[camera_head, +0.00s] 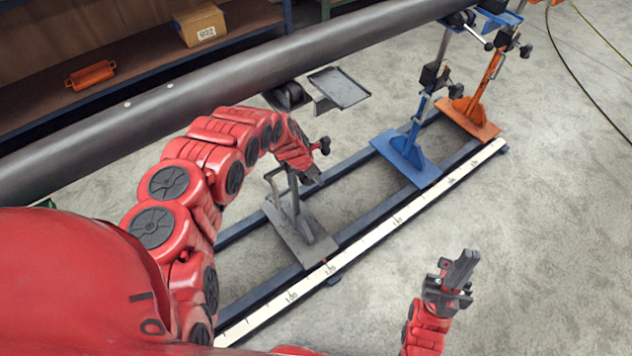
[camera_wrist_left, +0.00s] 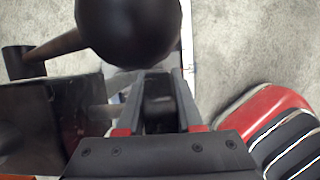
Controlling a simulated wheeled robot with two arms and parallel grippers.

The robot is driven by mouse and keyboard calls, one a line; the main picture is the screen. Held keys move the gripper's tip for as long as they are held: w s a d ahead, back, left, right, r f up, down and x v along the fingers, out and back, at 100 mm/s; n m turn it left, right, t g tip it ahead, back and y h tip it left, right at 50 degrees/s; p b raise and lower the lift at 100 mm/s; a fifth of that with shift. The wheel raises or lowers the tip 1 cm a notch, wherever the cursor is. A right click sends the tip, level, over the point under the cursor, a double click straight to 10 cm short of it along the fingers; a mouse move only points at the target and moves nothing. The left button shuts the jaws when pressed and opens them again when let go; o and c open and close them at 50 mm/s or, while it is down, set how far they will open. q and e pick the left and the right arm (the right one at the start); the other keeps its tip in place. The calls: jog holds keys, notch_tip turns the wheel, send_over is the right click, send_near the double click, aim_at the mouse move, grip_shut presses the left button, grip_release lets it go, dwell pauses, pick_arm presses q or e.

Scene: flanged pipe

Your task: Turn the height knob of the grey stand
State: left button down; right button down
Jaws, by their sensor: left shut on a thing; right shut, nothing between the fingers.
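The grey stand (camera_head: 301,238) has its flat base on the rail frame and an upright post partly hidden by my left arm. My left gripper (camera_head: 312,176) is at the upper part of the stand's post, below the pipe. In the left wrist view its fingers (camera_wrist_left: 157,95) are closed on a dark piece, which I take to be the height knob (camera_wrist_left: 158,104). A large black ball (camera_wrist_left: 128,30) stands just beyond the fingertips and hides part of the stand. My right gripper (camera_head: 460,268) is shut and empty, above the floor right of the rail.
A long grey pipe (camera_head: 230,68) crosses above the rail frame. A blue stand (camera_head: 408,158) and an orange stand (camera_head: 470,115) stand further along. A white scale strip (camera_head: 400,216) runs along the rail. The floor on the right is clear apart from cables.

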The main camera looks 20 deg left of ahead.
pick_arm(q)
jog(key=shift+f+g+y+b, duration=0.4)
jog(key=shift+g+y+b, duration=0.15)
jog(key=shift+b, duration=1.75)
jog(key=shift+s+a+r+g+b, duration=0.2)
jog(key=shift+g+b, duration=0.15)
jog(key=shift+b, duration=0.4)
jog(key=c, duration=0.6)
grip_release()
jog(key=shift+o, duration=0.2)
jog(key=shift+r, duration=0.15)
